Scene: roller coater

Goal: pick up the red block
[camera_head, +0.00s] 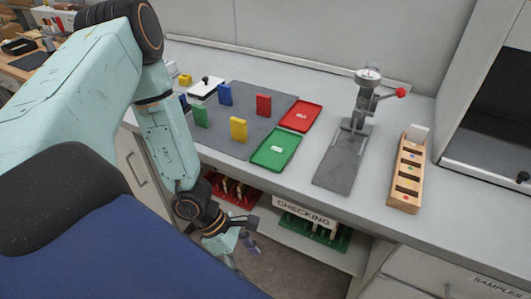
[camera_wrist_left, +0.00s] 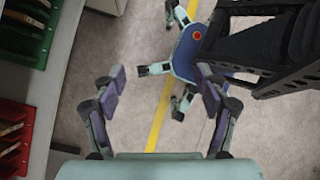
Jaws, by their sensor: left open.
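The red block (camera_head: 264,104) stands upright on a grey mat (camera_head: 222,132) on the counter, beside the red tray. My left gripper (camera_head: 247,233) hangs below the counter's front edge, low and in front of the shelf, well apart from the red block. In the left wrist view my left gripper (camera_wrist_left: 162,90) is open and empty, its two fingers spread over the floor. The red block does not show in the left wrist view. My right gripper is not in view.
Blue (camera_head: 225,95), green (camera_head: 201,116) and yellow (camera_head: 239,129) blocks share the mat. A red tray (camera_head: 315,107) and green tray (camera_head: 263,161) lie at its right. A lever press (camera_head: 340,165) and wooden rack (camera_head: 403,203) stand further right. The counter edge lies above my left gripper.

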